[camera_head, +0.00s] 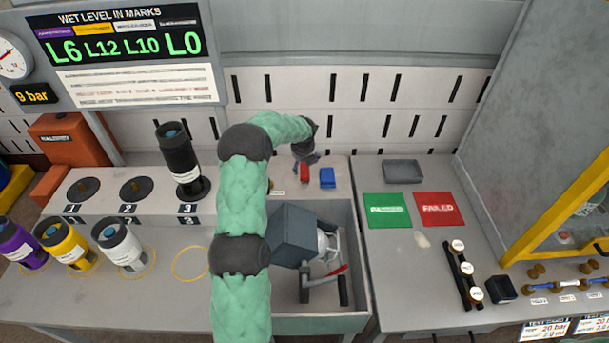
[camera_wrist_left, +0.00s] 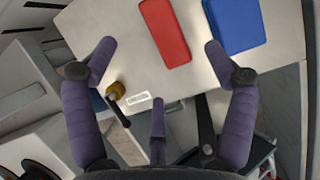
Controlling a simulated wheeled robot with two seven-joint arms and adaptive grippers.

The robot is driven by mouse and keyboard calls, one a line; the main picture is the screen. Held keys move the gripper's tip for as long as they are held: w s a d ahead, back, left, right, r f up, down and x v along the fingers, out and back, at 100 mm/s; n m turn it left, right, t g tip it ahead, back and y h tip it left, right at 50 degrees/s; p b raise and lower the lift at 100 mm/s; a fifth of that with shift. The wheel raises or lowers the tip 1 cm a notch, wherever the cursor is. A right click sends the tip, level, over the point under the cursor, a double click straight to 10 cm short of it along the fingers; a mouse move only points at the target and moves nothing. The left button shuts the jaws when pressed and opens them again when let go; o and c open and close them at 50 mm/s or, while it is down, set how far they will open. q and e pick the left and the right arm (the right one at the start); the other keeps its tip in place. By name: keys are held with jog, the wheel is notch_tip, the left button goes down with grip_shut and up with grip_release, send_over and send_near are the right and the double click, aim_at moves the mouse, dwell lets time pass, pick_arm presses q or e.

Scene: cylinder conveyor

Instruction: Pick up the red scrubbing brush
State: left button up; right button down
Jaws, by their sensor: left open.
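The red scrubbing brush shows as a small flat red block (camera_head: 305,173) on the back ledge behind the sink. My left gripper (camera_head: 305,155) hangs close above and behind the brush in the head view. In the left wrist view its purple-grey fingers (camera_wrist_left: 159,48) are spread wide and empty. The red block lies beyond and between the two outer fingertips, with no contact visible. My right gripper is not in view.
A blue block (camera_head: 327,178) lies just right of the red one. A brass-coloured piece with a dark handle (camera_wrist_left: 115,91) and a white label (camera_wrist_left: 138,98) are near the fingers. The sink (camera_head: 358,262) holds a grey pump-like device with a red lever (camera_head: 335,272).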

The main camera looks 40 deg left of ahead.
aim_at(302, 169)
pick_arm(q)
jog(key=x, duration=0.3)
jog(key=b+x, duration=0.2)
jog(key=x, duration=0.3)
jog(key=shift+s+f, duration=0.15)
jog(key=shift+f, duration=0.25)
dwell(0.6)
jog(key=c, duration=1.3)
